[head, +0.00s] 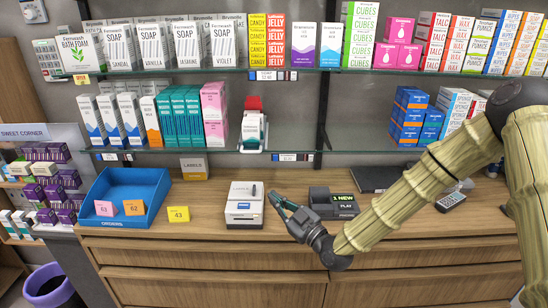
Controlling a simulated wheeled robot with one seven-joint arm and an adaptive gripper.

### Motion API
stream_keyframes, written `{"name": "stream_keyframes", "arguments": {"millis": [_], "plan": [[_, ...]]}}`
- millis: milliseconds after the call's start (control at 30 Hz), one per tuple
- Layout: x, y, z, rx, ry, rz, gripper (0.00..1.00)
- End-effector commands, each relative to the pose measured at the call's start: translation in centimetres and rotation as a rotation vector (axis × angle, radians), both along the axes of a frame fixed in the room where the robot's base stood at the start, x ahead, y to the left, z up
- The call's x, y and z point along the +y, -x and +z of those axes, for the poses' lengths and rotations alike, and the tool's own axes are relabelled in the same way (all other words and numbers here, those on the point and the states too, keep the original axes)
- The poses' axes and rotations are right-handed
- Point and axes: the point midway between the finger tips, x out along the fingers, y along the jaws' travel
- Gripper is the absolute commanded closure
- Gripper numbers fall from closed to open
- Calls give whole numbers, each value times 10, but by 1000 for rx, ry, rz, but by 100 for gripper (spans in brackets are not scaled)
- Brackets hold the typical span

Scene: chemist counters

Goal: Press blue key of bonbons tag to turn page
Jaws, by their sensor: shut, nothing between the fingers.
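Small electronic tags hang on the shelf edges. One white tag (268,76) with small dark blue and red parts beside it is on the upper edge, below the candy and jelly boxes. Another tag (286,157) is on the lower edge, right of centre, and a third (108,157) is at its left. Their print is too small to read, so I cannot tell which is the bonbons tag or pick out its blue key. My gripper (275,199) is shut and empty. It is low over the counter, right of a white label machine, below and apart from the tags.
The white label machine (245,206) and a dark display unit (335,203) stand either side of my gripper. A blue tray (150,188) with tickets is at left. A red and white dispenser (253,128) stands on the lower shelf.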

Motion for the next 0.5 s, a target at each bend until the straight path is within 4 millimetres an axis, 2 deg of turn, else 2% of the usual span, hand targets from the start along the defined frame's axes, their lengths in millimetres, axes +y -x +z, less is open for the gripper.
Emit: {"name": "stream_keyframes", "arguments": {"millis": [33,200,333,500], "plan": [[0,-4,18,-41,-7,0,100],[1,-12,54,-142,-19,1,100],[3,-14,66,-179,-23,4,100],[5,-15,69,-188,-24,7,100]]}}
